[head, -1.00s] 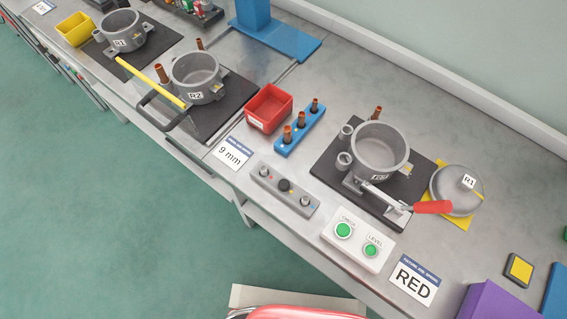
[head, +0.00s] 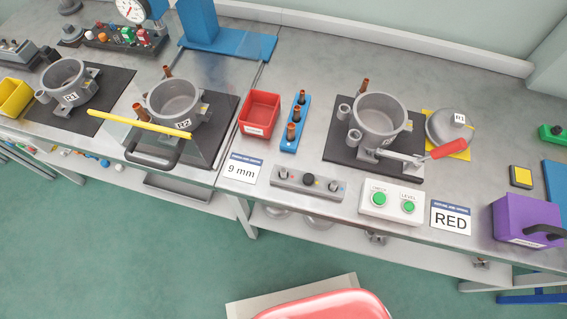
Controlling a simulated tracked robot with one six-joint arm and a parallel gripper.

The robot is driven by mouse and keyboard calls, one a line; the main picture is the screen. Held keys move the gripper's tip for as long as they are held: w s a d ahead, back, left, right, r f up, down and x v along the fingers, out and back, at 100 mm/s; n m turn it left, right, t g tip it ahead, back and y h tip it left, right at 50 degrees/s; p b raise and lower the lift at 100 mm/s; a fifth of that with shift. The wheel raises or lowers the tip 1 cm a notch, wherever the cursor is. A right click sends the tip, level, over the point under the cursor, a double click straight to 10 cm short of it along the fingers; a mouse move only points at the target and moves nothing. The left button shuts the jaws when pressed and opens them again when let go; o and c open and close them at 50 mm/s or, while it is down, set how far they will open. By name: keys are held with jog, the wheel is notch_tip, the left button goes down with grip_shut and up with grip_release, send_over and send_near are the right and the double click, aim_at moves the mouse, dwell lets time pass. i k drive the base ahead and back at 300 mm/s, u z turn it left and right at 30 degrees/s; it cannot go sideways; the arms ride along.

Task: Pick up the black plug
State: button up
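A small black knob-like plug (head: 308,179) stands in the middle of a grey block (head: 290,186) near the front edge of the bench, left of the white button box. A lighter grey plug stands on either side of it in the same block. Another dark plug-like piece (head: 49,54) stands on a grey holder at the far left; I cannot tell exactly what it is. My gripper is not in view.
A red bin (head: 259,112), blue stand with copper tubes (head: 289,143) and grey pot R3 (head: 380,119) stand behind the grey block. The button box (head: 393,204) is at its right, the 9 mm sign (head: 242,169) at its left.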

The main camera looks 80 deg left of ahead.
aim_at(308, 178)
jog(key=u, duration=0.05)
jog(key=k, duration=1.75)
jog(key=u, duration=1.9)
jog(key=i, duration=1)
jog(key=u, duration=0.05)
